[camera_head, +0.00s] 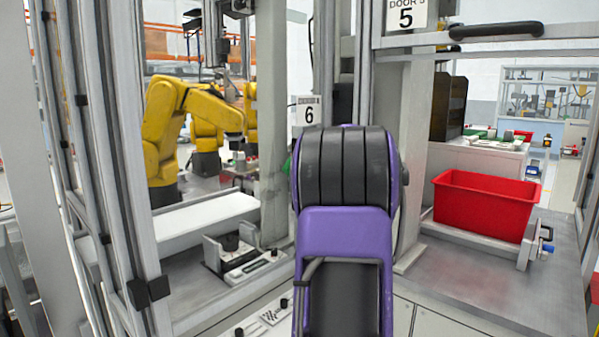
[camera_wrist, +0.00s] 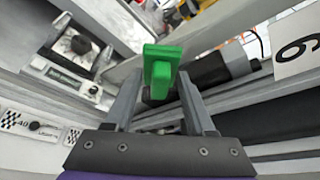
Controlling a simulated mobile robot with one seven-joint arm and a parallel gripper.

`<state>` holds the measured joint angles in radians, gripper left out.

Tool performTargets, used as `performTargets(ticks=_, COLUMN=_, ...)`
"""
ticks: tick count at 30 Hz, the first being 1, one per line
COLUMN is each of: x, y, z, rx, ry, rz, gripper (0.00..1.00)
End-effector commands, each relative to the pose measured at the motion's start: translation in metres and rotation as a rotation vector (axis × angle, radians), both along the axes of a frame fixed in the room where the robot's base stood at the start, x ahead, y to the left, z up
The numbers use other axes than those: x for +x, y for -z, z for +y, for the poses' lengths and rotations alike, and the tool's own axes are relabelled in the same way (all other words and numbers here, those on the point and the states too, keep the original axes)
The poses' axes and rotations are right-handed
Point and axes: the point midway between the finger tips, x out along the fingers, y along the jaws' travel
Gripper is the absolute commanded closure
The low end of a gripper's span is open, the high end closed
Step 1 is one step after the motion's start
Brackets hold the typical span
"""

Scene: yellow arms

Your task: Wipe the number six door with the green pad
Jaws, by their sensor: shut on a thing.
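My gripper (camera_wrist: 160,98) is shut on the green pad (camera_wrist: 162,68) in the wrist view, with the pad held between the two grey fingers. In the head view my purple and black arm hides most of the gripper; a small green bit of the pad (camera_head: 287,165) shows at the arm's left edge. The door six sign (camera_head: 308,111) hangs just left of my arm in the head view. In the wrist view the sign (camera_wrist: 297,45) is at the upper right, to the right of the pad. I cannot tell whether the pad touches the door.
Yellow robot arms (camera_head: 165,130) stand behind the frame at left. A door five sign (camera_head: 406,15) and a black handle (camera_head: 495,30) are at upper right. A red bin (camera_head: 485,205) sits on a grey shelf at right. A control panel (camera_head: 245,262) lies below left.

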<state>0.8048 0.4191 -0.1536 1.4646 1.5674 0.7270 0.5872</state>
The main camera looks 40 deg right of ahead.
Motion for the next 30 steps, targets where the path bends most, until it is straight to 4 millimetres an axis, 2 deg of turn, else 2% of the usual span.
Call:
performTargets(ticks=18, x=-0.057, y=0.001, z=-0.005, rx=-0.001, ry=0.002, rz=-0.001, gripper=0.89)
performTargets(ticks=30, x=-0.061, y=0.001, z=-0.005, rx=0.0, ry=0.001, rz=0.0, gripper=0.89)
